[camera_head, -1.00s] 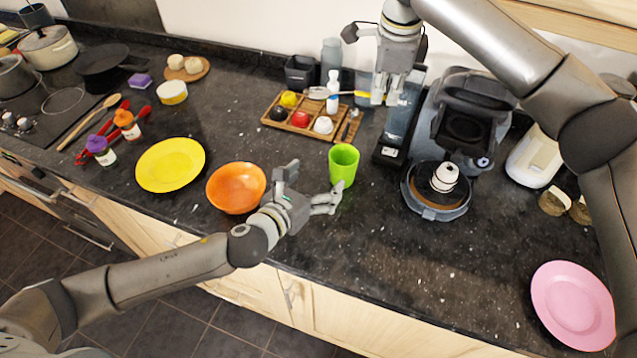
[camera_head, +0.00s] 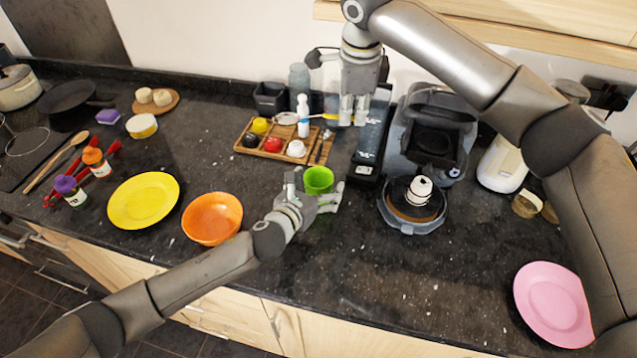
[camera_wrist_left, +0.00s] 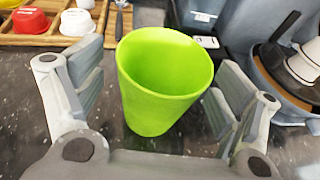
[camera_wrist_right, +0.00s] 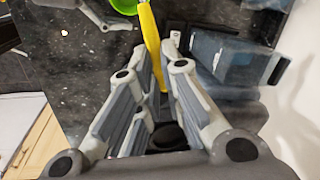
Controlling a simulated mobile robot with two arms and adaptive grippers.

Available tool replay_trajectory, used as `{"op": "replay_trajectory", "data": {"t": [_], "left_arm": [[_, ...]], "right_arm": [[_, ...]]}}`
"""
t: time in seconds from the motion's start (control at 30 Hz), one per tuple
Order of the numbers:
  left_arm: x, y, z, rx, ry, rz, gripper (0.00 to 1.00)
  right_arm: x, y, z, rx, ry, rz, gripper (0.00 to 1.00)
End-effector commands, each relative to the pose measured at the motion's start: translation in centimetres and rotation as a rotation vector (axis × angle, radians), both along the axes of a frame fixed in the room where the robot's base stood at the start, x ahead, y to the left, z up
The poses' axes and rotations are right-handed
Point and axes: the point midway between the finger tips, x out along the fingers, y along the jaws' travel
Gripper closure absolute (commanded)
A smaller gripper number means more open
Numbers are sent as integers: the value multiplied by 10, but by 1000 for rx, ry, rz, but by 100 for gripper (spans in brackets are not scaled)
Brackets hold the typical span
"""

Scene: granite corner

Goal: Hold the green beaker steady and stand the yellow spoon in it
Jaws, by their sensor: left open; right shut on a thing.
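The green beaker (camera_head: 318,180) stands upright on the dark counter. In the left wrist view the beaker (camera_wrist_left: 160,85) sits between the spread fingers of my left gripper (camera_head: 318,198), which is open and has a finger on each side of it. My right gripper (camera_head: 356,108) is above the counter, behind the beaker, shut on the yellow spoon. In the right wrist view the spoon (camera_wrist_right: 150,40) sticks out from between the fingertips, pointing towards the green beaker at the top edge. In the head view the spoon lies roughly level, with its bowl hidden or unclear.
A wooden tray (camera_head: 270,157) with small coloured cups stands behind the beaker. A coffee machine (camera_head: 425,125) is to its right. An orange bowl (camera_head: 212,218) and a yellow plate (camera_head: 143,200) are to the left. A pink plate (camera_head: 553,303) lies at the right.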

Motion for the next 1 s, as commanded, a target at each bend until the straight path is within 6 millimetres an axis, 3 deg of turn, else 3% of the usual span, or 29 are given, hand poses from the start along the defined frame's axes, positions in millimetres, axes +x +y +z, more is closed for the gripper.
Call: {"op": "replay_trajectory", "data": {"t": [0.43, 0.8, 1.0], "left_arm": [[7, -3, -2, -1, -1, -1, 12], [6, -3, -2, 0, 0, -1, 59], [6, -3, -2, 0, 0, -1, 62]], "right_arm": [[0, 0, 0, 0, 0, 0, 100], [0, 0, 0, 0, 0, 0, 100], [0, 0, -5, 0, 0, 0, 100]]}}
